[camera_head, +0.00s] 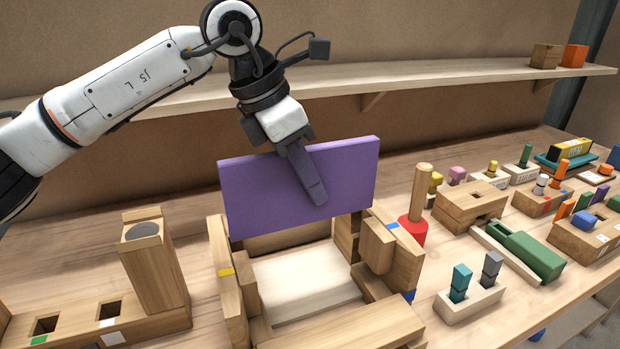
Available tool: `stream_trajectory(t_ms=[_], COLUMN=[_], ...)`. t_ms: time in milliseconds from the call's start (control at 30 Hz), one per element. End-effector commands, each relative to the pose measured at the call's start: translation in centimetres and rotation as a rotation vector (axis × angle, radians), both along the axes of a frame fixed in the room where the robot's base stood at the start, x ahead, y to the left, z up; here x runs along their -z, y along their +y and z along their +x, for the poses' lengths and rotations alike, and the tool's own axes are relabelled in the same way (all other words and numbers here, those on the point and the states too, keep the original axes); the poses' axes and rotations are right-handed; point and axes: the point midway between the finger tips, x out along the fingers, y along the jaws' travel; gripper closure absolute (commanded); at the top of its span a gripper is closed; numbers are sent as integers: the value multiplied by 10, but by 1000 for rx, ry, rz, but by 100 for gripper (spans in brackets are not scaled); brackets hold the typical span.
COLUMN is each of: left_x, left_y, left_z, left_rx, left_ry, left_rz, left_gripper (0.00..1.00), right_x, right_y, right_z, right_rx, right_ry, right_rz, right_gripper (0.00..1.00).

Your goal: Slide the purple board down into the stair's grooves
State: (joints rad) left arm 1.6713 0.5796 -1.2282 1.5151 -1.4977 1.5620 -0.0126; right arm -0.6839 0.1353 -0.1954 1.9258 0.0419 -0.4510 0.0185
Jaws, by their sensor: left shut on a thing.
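The purple board (270,190) is upright, with its broad face toward me, over the back of the wooden stair (232,290). My left gripper (312,185) comes down from above and is shut on the board's top edge, one finger lying across its front face. The board's lower left corner is close to the top of the stair's left side piece. Its lower right part is by the right side piece (395,250). I cannot tell whether its lower edge is inside the grooves. The right gripper is not in view.
A wooden block with square holes and a tall post (155,265) stands at the left. Several peg blocks, a red-based wooden peg (418,205) and a green piece (530,250) fill the right side. A shelf (450,80) runs along the back wall.

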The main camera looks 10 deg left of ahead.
Motion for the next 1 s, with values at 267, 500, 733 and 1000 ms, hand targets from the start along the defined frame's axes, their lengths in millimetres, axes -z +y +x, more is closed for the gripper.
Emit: stream_trajectory(t_ms=[267, 500, 733, 1000], left_x=[-1, -1, -1, -1], left_y=[0, 0, 0, 0], left_z=[0, 0, 0, 0], left_rx=[0, 0, 0, 0], left_ry=[-1, -1, -1, -1], left_rz=[-2, -2, -2, -2], left_gripper=[100, 100, 100, 100], right_x=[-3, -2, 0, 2], right_y=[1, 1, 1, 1], right_z=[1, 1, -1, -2], right_rx=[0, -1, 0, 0], right_ry=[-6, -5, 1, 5], right_rz=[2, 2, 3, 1], right_gripper=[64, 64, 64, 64])
